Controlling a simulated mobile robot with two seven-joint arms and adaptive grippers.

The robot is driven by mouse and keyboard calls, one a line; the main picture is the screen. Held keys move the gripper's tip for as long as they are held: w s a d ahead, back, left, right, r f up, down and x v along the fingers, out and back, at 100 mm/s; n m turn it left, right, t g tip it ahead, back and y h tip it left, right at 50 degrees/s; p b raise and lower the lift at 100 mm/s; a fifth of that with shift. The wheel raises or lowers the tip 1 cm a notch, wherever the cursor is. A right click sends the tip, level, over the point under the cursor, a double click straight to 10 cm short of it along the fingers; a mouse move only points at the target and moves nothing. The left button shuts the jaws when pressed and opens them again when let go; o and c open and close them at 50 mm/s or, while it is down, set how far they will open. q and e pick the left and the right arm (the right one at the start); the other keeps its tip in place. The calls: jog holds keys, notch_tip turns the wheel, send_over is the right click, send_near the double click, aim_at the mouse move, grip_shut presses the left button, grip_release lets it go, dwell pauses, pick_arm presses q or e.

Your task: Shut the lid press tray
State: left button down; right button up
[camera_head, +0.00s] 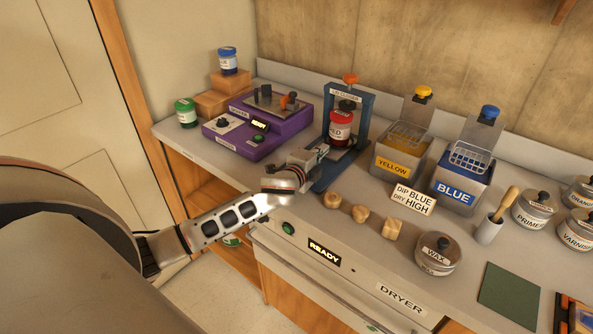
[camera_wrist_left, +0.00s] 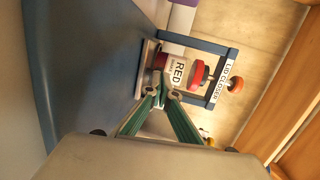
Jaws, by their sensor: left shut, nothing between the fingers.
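The lid press is a blue frame (camera_head: 367,105) labelled LID CLOSER with an orange knob on top; it also shows in the left wrist view (camera_wrist_left: 228,68). Its blue base (camera_head: 328,178) runs forward toward the counter's front. A red-labelled jar (camera_head: 340,130) stands at the frame on a small plate, the tray (camera_wrist_left: 146,75), which my gripper partly hides in the head view. My left gripper (camera_head: 320,153) is shut and empty, low over the base in front of the jar. In the left wrist view its fingertips (camera_wrist_left: 166,86) point at the jar; contact is unclear.
A purple machine (camera_head: 258,132) stands left of the press. Yellow (camera_head: 398,158) and blue (camera_head: 462,185) dip tanks stand right. Wooden pieces (camera_head: 360,213), a sign (camera_head: 411,200) and a wax tin (camera_head: 437,254) sit nearer the front. The dryer drawer (camera_head: 345,275) is below.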

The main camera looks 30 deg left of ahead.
pick_arm(q)
jog(key=w, duration=0.3)
jog(key=shift+w+d, duration=0.1)
jog(key=shift+r, duration=0.1)
dwell(0.3)
pick_arm(e)
jog(key=shift+s+r, duration=0.1)
